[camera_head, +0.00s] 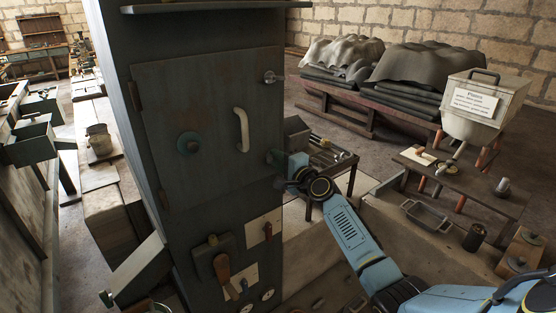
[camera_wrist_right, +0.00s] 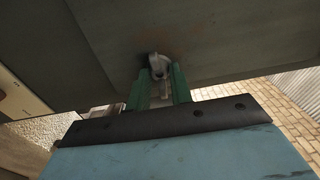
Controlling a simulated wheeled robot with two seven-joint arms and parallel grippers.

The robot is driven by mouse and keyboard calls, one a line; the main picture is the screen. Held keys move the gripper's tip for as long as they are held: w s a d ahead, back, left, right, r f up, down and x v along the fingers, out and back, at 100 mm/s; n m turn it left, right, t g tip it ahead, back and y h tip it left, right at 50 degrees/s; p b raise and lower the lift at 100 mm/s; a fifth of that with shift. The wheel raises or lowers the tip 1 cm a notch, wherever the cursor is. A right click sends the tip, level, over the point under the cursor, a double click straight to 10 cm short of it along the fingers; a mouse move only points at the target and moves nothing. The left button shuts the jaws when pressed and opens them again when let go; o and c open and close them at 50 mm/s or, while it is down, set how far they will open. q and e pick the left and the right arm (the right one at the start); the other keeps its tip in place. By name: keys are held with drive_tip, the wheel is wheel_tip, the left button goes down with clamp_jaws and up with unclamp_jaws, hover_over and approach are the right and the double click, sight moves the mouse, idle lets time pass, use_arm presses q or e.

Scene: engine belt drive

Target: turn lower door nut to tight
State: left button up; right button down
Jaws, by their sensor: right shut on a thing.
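A dark grey cabinet stands in the middle of the head view, with a closed-looking door (camera_head: 205,130) on its front. An upper door nut (camera_head: 271,77) sticks out near the door's upper right edge. My right gripper (camera_head: 276,157) is at the door's lower right edge and hides the lower nut there in the head view. In the right wrist view, the green fingers of my right gripper (camera_wrist_right: 160,84) are shut on the pale lower door nut (camera_wrist_right: 158,64) against the grey metal. My left gripper is in neither view.
The door carries a pale handle (camera_head: 241,130) and a round teal knob (camera_head: 188,143). Levers (camera_head: 222,268) and gauges sit below it. A small tool table (camera_head: 325,160) stands behind my right gripper. A low wooden table (camera_head: 465,190) is at the right.

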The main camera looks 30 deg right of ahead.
idle(0.3)
drive_tip(key=c, duration=1.3)
unclamp_jaws()
drive_tip(key=shift+o, duration=0.2)
drive_tip(key=shift+s, duration=0.55)
drive_tip(key=s, duration=1.2)
drive_tip(key=shift+s+d+p, duration=0.15)
drive_tip(key=shift+d+p, duration=0.15)
drive_tip(key=shift+d, duration=0.15)
